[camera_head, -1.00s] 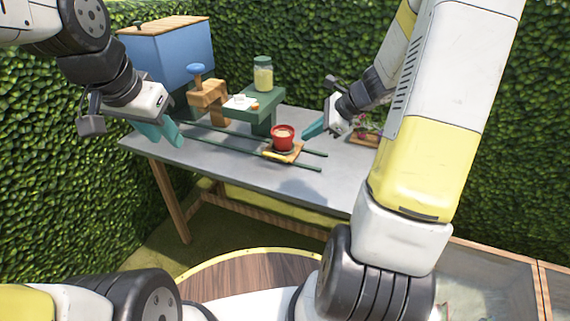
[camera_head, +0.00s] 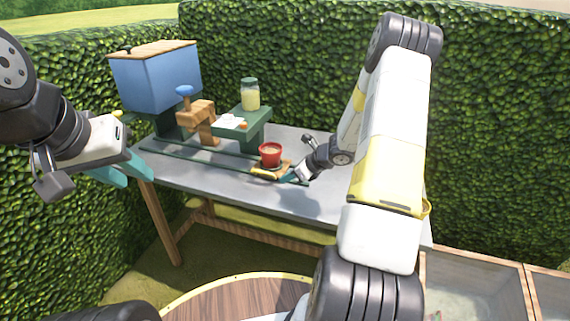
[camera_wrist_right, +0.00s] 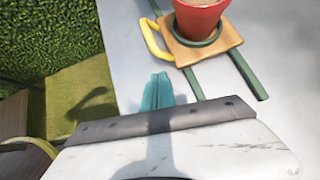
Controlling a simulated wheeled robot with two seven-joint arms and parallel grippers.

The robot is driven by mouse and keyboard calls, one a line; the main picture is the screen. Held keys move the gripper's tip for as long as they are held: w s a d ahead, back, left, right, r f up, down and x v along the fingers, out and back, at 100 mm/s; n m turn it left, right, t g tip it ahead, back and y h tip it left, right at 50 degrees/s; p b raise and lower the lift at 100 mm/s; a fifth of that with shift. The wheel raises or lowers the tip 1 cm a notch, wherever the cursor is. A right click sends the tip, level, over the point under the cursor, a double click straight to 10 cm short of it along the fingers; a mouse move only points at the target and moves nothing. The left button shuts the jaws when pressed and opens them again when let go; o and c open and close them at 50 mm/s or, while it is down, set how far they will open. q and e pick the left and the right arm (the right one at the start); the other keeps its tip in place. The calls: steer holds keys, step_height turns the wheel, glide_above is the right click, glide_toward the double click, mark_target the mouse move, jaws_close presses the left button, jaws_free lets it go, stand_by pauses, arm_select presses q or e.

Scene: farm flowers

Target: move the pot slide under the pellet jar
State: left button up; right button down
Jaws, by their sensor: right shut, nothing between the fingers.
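The pot slide is a small wooden board (camera_head: 284,166) with a yellow handle (camera_head: 264,174), sitting on green rails. A red pot (camera_head: 270,153) stands upright on it. The pellet jar (camera_head: 250,94), clear with pale contents and a green lid, stands on a green stand behind the slide. My right gripper (camera_head: 287,178) is shut and empty, at the slide's near right side. In the right wrist view, its teal fingertips (camera_wrist_right: 158,78) are just short of the yellow handle (camera_wrist_right: 156,40) and wooden board (camera_wrist_right: 212,48), apart from both. My left gripper (camera_head: 124,172) is open and empty at the table's left end.
A blue box (camera_head: 157,82) with a wooden lid stands at the table's back left. A wooden block with a blue knob (camera_head: 184,91) is beside the green stand (camera_head: 240,122). The green rails (camera_head: 215,154) run along the grey table (camera_head: 325,200). Hedges surround it.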

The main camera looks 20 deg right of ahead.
steer(key=shift+w+a+r, duration=0.2)
steer(key=shift+w+a, duration=0.9)
steer(key=w+a, duration=0.2)
steer(key=a, duration=0.1)
steer(key=w+a, duration=0.3)
steer(key=a, duration=0.1)
steer(key=w+a, duration=0.2)
steer(key=a, duration=0.2)
steer(key=shift+w, duration=0.15)
steer(key=shift+d, duration=0.15)
